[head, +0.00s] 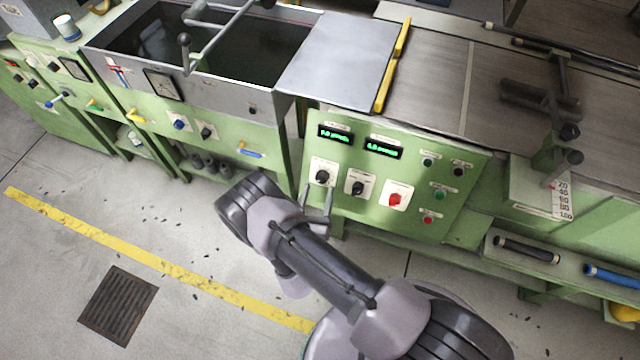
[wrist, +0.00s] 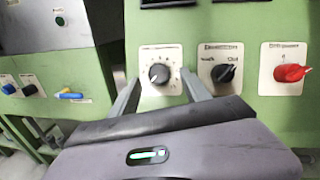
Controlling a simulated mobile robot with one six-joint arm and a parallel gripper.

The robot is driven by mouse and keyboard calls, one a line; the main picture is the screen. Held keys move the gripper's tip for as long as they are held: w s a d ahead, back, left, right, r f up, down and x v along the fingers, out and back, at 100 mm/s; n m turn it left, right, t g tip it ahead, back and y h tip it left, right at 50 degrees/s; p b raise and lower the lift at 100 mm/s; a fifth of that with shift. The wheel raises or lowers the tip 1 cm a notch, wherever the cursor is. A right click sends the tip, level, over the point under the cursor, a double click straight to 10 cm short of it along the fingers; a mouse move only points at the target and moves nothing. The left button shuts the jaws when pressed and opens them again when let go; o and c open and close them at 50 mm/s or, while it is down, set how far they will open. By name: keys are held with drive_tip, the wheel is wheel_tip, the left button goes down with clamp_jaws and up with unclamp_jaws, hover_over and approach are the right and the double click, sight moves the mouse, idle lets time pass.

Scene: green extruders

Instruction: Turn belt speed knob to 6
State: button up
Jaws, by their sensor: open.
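A black round knob (head: 322,177) on a white dial plate is the leftmost control on the green control panel (head: 450,205). It also shows in the wrist view (wrist: 158,74), with marks around it and a light pointer line; the numbers and label are too small to read. My gripper (head: 318,191) is open just in front of this knob. In the wrist view the two fingertips (wrist: 161,80) stand left and right of its plate, with the knob between them. I cannot tell whether they touch the panel. Nothing is held.
A black selector knob (head: 358,188) and a red switch (head: 395,200) sit to the right, the selector close to my right finger. Two green-digit displays (head: 335,134) are above. Small buttons (head: 440,195) fill the panel's right side. A water tank (head: 190,50) stands left.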

sight(321, 179)
drive_tip(key=shift+b+x, duration=0.3)
drive_tip(key=shift+x, duration=1.6)
clamp_jaws()
